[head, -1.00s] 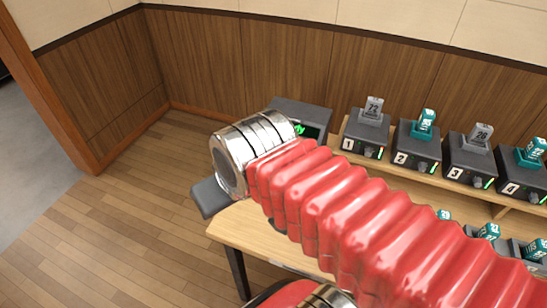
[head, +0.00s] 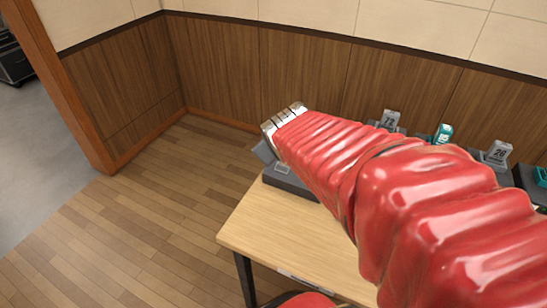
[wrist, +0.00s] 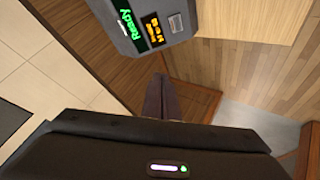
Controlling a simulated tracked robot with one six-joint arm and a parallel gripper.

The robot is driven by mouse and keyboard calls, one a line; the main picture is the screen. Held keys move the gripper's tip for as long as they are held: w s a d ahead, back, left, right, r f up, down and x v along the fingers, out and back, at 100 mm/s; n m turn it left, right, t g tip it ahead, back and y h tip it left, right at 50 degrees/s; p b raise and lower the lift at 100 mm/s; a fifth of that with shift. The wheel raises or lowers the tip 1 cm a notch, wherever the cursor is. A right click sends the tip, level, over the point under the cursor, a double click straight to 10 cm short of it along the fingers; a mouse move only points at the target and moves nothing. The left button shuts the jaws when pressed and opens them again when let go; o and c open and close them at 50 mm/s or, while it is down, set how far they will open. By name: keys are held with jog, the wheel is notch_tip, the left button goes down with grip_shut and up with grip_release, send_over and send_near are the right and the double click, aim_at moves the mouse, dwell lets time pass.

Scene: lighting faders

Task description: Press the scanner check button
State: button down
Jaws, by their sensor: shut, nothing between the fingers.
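The scanner, a dark grey box, stands at the left end of the desk, mostly hidden behind my arm in the head view (head: 290,183). In the wrist view the scanner (wrist: 150,48) is at the top, with a green "Ready" display and an orange display. A small pale rectangular part (wrist: 176,22) on its face looks like the check button. My gripper (wrist: 160,82) is shut and empty; its dark fingers lie just below the scanner's edge in the picture, apart from the pale part. In the head view the fingertips are hidden behind my arm.
The light wooden desk (head: 270,225) has clear room at its front left. A panelled wall (head: 300,70) is close behind. Open wooden floor (head: 130,220) lies left.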

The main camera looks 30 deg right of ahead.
jog(key=w+d+f+n+t, duration=0.2)
jog(key=w+d+f+n, duration=0.15)
jog(key=d, duration=0.55)
jog(key=d+f+n+t+y, duration=0.1)
jog(key=f+n+y, duration=0.1)
jog(key=f, duration=0.2)
jog(key=s+d+f+n+t+y, duration=0.1)
jog(key=f+n+y, duration=0.1)
jog(key=f, duration=0.1)
jog(key=s+d+f+n+y, duration=0.1)
jog(key=f+n+y, duration=0.1)
jog(key=f, duration=0.2)
jog(key=shift+d+f+t, duration=0.25)
jog(key=shift+f+t, duration=0.1)
jog(key=shift+t, duration=0.05)
jog(key=s+a+f+n+t+y, duration=0.1)
jog(key=s+a+f+y, duration=0.1)
jog(key=s+y, duration=0.2)
jog(key=shift+s+a+t, duration=0.35)
jog(key=shift+s+t, duration=0.05)
jog(key=shift+s, duration=0.85)
jog(key=shift+w, duration=0.15)
